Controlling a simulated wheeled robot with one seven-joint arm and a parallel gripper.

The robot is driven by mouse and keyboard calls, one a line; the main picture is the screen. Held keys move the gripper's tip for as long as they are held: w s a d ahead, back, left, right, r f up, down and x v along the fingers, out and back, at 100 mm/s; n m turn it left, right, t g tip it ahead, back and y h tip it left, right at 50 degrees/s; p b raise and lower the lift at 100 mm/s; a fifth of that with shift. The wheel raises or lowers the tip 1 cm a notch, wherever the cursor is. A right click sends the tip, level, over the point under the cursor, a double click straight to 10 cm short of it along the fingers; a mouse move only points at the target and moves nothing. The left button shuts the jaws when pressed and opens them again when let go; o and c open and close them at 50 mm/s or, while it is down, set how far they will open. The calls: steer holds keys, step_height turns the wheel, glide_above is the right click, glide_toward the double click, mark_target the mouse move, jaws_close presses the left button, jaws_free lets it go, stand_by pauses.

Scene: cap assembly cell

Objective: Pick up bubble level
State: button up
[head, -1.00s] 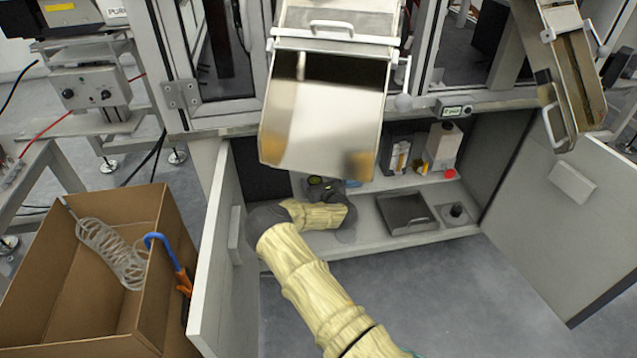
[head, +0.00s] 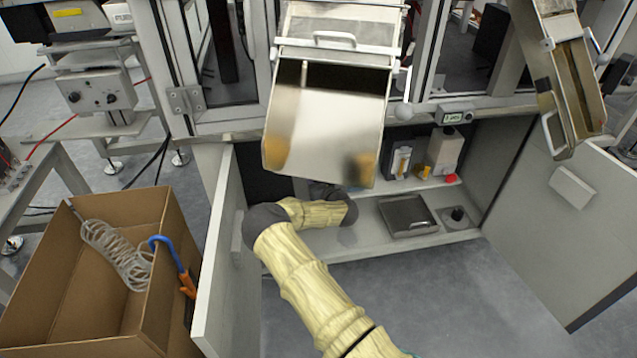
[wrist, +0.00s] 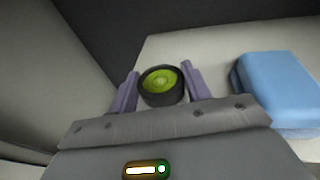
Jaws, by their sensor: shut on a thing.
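The bubble level (wrist: 161,84) is a round black puck with a yellow-green face, seen in the wrist view. My gripper (wrist: 160,74) has its two purple fingers on either side of it and is shut on it. A pale shelf surface (wrist: 210,50) lies behind and beside it; I cannot tell whether the level touches that surface. In the head view my arm reaches into the open cabinet, and the hanging metal chute hides my gripper and the level.
A blue block (wrist: 285,85) lies close right of my gripper. The metal chute (head: 325,130) hangs over the arm. The open left cabinet door (head: 215,270) stands beside it. A dark tray (head: 407,215) and bottles (head: 445,150) sit on the shelves. A cardboard box (head: 70,300) is at left.

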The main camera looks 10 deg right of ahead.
step_height(320, 180, up, 7)
steer(key=shift+p, duration=1.15)
steer(key=shift+a, duration=0.2)
